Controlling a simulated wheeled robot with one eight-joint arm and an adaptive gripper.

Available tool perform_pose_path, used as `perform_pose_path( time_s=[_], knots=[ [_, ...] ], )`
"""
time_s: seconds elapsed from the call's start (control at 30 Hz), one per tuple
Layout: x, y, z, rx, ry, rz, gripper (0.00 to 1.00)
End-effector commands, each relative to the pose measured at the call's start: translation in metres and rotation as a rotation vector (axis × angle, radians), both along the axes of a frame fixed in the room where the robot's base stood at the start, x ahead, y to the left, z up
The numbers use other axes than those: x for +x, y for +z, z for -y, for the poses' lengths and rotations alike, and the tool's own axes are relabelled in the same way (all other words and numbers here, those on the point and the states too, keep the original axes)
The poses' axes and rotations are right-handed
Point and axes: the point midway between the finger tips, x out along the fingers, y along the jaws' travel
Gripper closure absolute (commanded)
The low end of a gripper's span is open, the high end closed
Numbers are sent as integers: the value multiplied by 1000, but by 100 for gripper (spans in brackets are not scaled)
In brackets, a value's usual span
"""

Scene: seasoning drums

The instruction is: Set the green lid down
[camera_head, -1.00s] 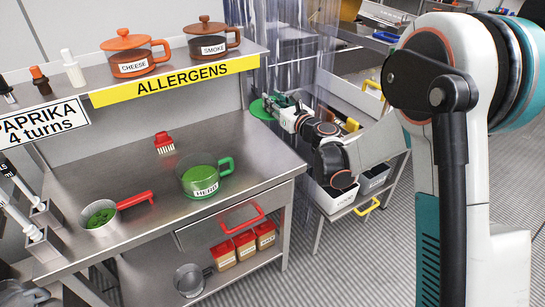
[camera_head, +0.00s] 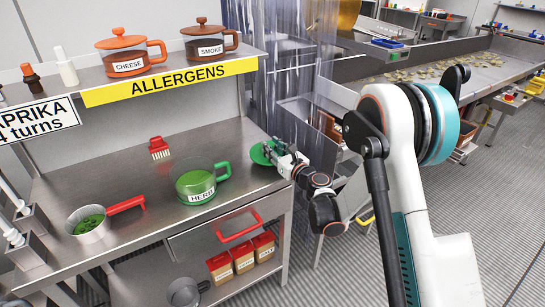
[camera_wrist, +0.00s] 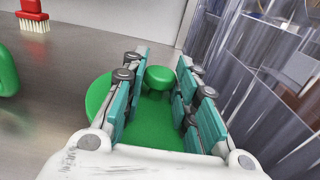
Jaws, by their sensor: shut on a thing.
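The green lid (camera_head: 263,153) is a round disc at the right end of the steel counter (camera_head: 150,190). My gripper (camera_head: 283,152) is shut on it. In the wrist view my gripper's fingers (camera_wrist: 160,95) stand on both sides of the lid's round knob (camera_wrist: 160,77), and the green disc (camera_wrist: 150,130) spreads below them. The lid is over or on the counter near its right edge; I cannot tell whether it touches the steel. The green HERB pot (camera_head: 196,184) stands uncovered to the left of the lid, with green contents.
A red brush (camera_head: 159,148) lies behind the pot. A red-handled strainer (camera_head: 90,222) with green bits is at the left. Clear strip curtains (camera_head: 285,60) hang right behind my gripper. Above is a shelf with the CHEESE pot (camera_head: 130,55) and SMOKE pot (camera_head: 209,42).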

Motion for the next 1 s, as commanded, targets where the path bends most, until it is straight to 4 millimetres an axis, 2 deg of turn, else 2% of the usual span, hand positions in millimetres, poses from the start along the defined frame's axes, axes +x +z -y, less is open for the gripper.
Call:
perform_pose_path(
  time_s=[0.03,0.17,0.53,0.57,0.63,1.0],
  knots=[
    [0,-12,0,0,0,0,96],
    [1,-27,0,0,0,0,96],
    [0,-29,0,0,0,0,96],
    [0,-30,0,0,0,0,71],
    [0,-29,0,0,0,0,55],
    [0,-29,0,0,0,0,53]
  ],
)
